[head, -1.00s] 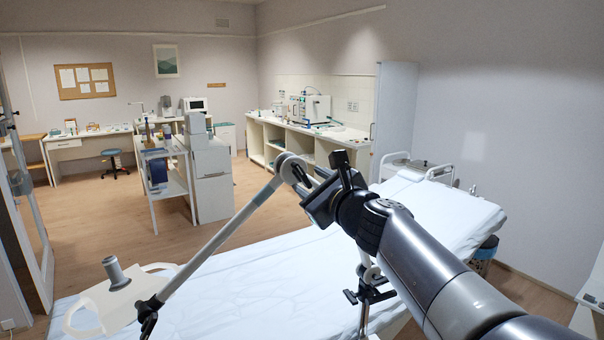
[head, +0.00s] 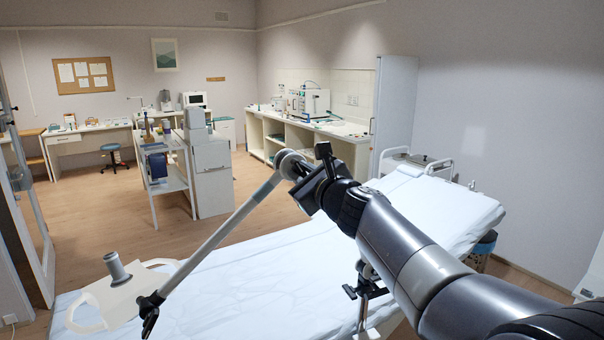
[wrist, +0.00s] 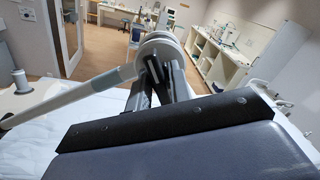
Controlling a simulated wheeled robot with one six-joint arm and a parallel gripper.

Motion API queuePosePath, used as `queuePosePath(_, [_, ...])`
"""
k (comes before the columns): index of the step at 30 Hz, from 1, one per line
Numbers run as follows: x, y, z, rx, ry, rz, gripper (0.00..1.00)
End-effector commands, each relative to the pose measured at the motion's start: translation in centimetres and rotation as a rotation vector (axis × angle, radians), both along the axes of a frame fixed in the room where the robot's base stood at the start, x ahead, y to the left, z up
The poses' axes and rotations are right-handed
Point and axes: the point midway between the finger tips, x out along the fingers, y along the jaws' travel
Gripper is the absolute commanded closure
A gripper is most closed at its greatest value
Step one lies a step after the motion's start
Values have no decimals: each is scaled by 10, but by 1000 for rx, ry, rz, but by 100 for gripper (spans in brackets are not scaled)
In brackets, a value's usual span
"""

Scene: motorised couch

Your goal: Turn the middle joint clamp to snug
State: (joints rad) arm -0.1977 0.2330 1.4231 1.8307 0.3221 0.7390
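The middle joint clamp (head: 289,160) is a round grey disc at the upper end of a slanting grey rod (head: 220,222), above the couch. In the wrist view the clamp (wrist: 160,43) is a large pale disc straight ahead of my fingers. My gripper (head: 304,177) is at the clamp, on its right side in the head view. In the wrist view my two dark gripper fingers (wrist: 156,72) reach up to the disc with a narrow gap between them. Their tips overlap the disc, and the part between them is hidden, so I cannot tell whether they grip it.
The couch (head: 260,275) with a white sheet lies below. At the rod's lower end are a black joint (head: 150,303) and a pale plate with a grey post (head: 116,267). A black clamp (head: 365,290) sits at the couch's near edge. Open floor lies behind the couch.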

Motion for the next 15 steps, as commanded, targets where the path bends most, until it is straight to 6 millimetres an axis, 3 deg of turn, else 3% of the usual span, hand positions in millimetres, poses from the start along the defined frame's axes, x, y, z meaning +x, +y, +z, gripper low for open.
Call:
queuePosePath(6, [0,0,0,0,0,0,99])
queuePosePath(15, [0,0,-1,-23,-13,0,100])
